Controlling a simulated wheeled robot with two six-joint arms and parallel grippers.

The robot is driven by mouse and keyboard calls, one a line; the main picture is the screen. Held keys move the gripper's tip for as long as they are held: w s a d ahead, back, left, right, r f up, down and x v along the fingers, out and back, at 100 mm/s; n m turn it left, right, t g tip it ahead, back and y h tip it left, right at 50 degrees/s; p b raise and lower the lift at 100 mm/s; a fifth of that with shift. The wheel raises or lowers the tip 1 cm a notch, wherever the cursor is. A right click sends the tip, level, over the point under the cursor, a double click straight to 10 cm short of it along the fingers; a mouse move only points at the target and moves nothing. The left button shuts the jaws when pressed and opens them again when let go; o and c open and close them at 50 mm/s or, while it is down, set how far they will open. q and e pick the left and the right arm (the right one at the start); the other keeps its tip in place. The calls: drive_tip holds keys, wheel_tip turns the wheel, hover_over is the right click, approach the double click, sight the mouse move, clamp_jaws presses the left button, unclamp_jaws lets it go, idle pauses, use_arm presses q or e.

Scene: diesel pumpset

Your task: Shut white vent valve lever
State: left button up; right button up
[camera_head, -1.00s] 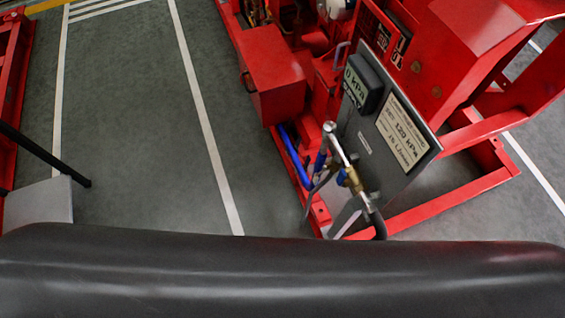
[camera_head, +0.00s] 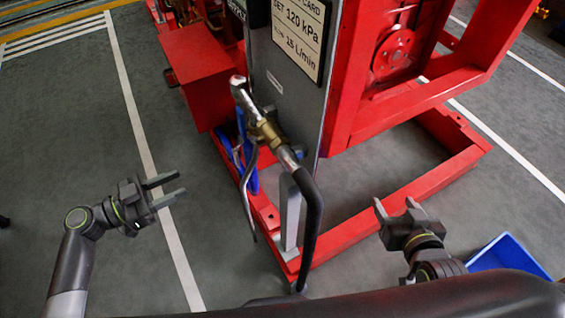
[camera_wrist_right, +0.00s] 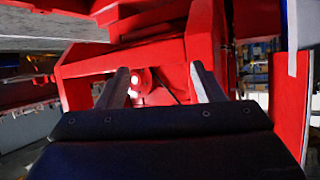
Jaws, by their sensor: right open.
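A pipe assembly with a brass valve body (camera_head: 266,131) stands in front of the grey panel in the head view. A thin pale grey lever (camera_head: 247,190) hangs down from it. I cannot tell for sure whether this is the white vent valve lever. My left gripper (camera_head: 180,188) is open and empty, left of the lever and apart from it. My right gripper (camera_head: 394,207) is open and empty, right of the pipe and well apart from it. In the right wrist view its two fingers (camera_wrist_right: 161,82) are spread, with red frame parts beyond them.
A black hose (camera_head: 314,215) bends down from the pipe. The grey panel (camera_head: 285,85) carries a label card reading 120 kPa. The red base frame (camera_head: 390,207) surrounds the panel foot. A blue bin (camera_head: 508,258) is at lower right. Floor on the left is clear.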

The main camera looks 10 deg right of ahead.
sight(235, 158)
use_arm(q)
drive_tip(key=shift+m+h, duration=0.3)
drive_tip(key=x, duration=1.7)
drive_tip(key=shift+s+d+r+p, duration=0.25)
drive_tip(key=shift+d+r+p, duration=0.1)
drive_tip(key=shift+d, duration=0.05)
use_arm(e)
drive_tip(key=s+f+g, duration=0.1)
drive_tip(key=s+a+f+g, duration=0.1)
drive_tip(key=s+f+g, duration=0.1)
drive_tip(key=shift+s+f+y, duration=0.1)
drive_tip(key=shift+s+y, duration=0.15)
drive_tip(key=shift+y, duration=0.15)
use_arm(q)
clamp_jaws()
